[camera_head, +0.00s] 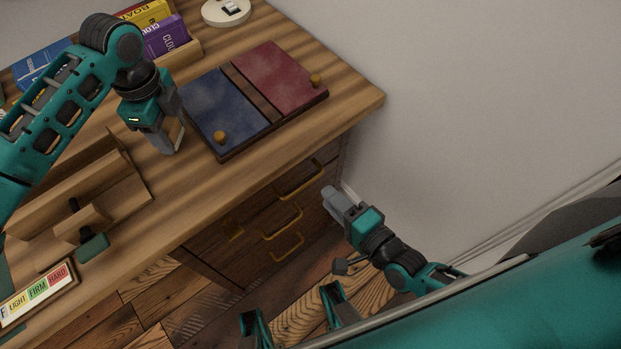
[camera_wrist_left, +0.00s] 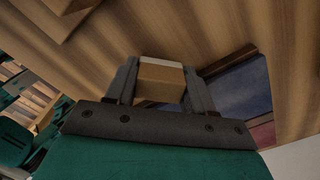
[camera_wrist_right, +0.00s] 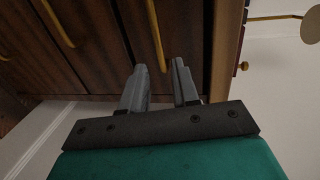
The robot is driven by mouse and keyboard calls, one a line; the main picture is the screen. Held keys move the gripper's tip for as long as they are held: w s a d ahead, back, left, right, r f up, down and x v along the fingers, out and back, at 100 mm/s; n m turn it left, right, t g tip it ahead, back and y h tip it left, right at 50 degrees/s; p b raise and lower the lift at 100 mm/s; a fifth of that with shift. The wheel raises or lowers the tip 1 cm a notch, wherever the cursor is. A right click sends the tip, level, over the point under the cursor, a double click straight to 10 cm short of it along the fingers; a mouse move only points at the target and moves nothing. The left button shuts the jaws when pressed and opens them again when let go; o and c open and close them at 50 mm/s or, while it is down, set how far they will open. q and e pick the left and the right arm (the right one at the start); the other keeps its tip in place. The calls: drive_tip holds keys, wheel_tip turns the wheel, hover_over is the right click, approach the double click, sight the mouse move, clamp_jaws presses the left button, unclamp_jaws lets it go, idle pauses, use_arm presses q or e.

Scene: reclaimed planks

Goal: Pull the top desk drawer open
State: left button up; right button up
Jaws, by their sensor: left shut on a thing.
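The desk's drawer front (camera_head: 262,218) faces the floor side, with brass pull handles. The top drawer handle (camera_head: 300,180) is closest to the desktop edge; it also shows in the right wrist view (camera_wrist_right: 155,36). The drawers look shut. My right gripper (camera_head: 328,191) is in front of the drawers, near the top handle. In the right wrist view its fingers (camera_wrist_right: 160,66) are parted, with the handle beyond their tips and nothing visibly between them. My left gripper (camera_head: 172,147) is low over the desktop, shut on a small wooden block (camera_wrist_left: 162,80).
Blue and red hinged panels (camera_head: 266,96) with knobs lie on the desktop. Books (camera_head: 165,36), a white round device (camera_head: 226,11), a wooden rack (camera_head: 80,190) and a light/firm/hard sign (camera_head: 38,292) are also there. A wall (camera_head: 480,90) stands right of the desk.

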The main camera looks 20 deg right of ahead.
sight(311, 179)
drive_tip(key=b+x, duration=0.1)
drive_tip(key=x, duration=0.6)
drive_tip(key=shift+w+a, duration=0.1)
drive_tip(key=shift+w, duration=0.3)
drive_tip(key=shift+c, duration=0.2)
clamp_jaws()
